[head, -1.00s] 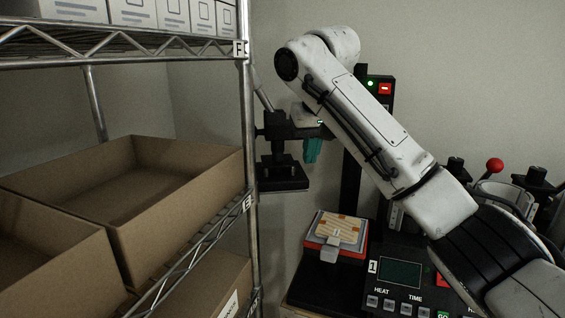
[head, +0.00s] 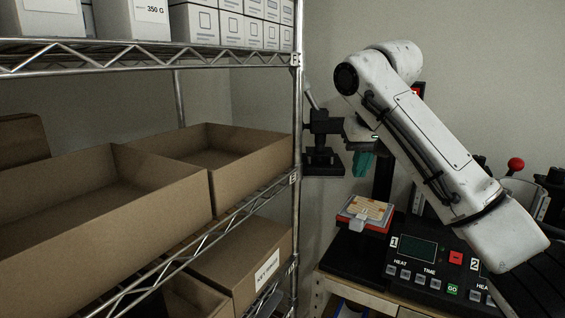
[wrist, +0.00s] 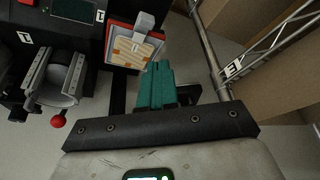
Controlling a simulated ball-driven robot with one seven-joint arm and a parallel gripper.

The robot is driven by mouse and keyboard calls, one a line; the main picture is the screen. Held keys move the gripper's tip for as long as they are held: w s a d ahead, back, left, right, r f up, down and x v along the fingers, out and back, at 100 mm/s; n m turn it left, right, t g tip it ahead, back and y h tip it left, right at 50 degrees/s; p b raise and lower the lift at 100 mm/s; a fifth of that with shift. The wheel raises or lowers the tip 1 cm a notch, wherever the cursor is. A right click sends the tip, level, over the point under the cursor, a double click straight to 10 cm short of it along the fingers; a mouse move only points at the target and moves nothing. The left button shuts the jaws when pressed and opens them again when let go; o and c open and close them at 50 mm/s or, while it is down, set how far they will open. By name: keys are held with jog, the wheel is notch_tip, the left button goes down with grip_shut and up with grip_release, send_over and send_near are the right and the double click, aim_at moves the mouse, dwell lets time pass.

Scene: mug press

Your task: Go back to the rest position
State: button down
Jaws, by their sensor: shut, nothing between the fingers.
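My gripper (head: 362,163) shows in the head view as teal fingers below my white arm, partly hidden by the arm. In the wrist view its teal fingers (wrist: 156,85) are together with nothing between them. It is in the air, beside the upper part of the press station. A pad with a patterned tan top and red edge (head: 366,207) lies on the black press base below my gripper. It also shows in the wrist view (wrist: 136,48), just beyond the fingertips.
A wire shelf (head: 298,150) with open cardboard boxes (head: 235,180) stands at the left, close to the press. White boxes (head: 225,25) fill its top shelf. The press panel (head: 420,262) is below my arm. A red-knobbed lever (head: 515,164) stands at the right.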

jog(key=s+a+f+y, duration=0.1)
jog(key=s+f, duration=0.3)
jog(key=f, duration=0.6)
jog(key=s+a+f+n+g+y+b, duration=0.1)
jog(key=s+a+f, duration=0.15)
jog(key=f, duration=0.65)
jog(key=s+f+y, duration=0.1)
jog(key=s+f, duration=0.3)
jog(key=f, duration=0.6)
jog(key=s+d+f+m+g+h, duration=0.1)
jog(key=s+d+f, duration=0.3)
jog(key=s+f, duration=0.65)
jog(key=s+d+f+m, duration=0.1)
jog(key=s+d+f, duration=0.2)
jog(key=s+f, duration=0.7)
jog(key=s+d+h, duration=0.1)
jog(key=s+d, duration=0.1)
jog(key=s, duration=0.4)
jog(key=s+d+g, duration=0.1)
jog(key=s+d, duration=0.2)
jog(key=s, duration=0.3)
jog(key=s+d+r+h+b, duration=0.1)
jog(key=s+d, duration=0.2)
jog(key=s, duration=0.3)
jog(key=shift+h, duration=0.3)
jog(key=c, duration=1.8)
grip_release()
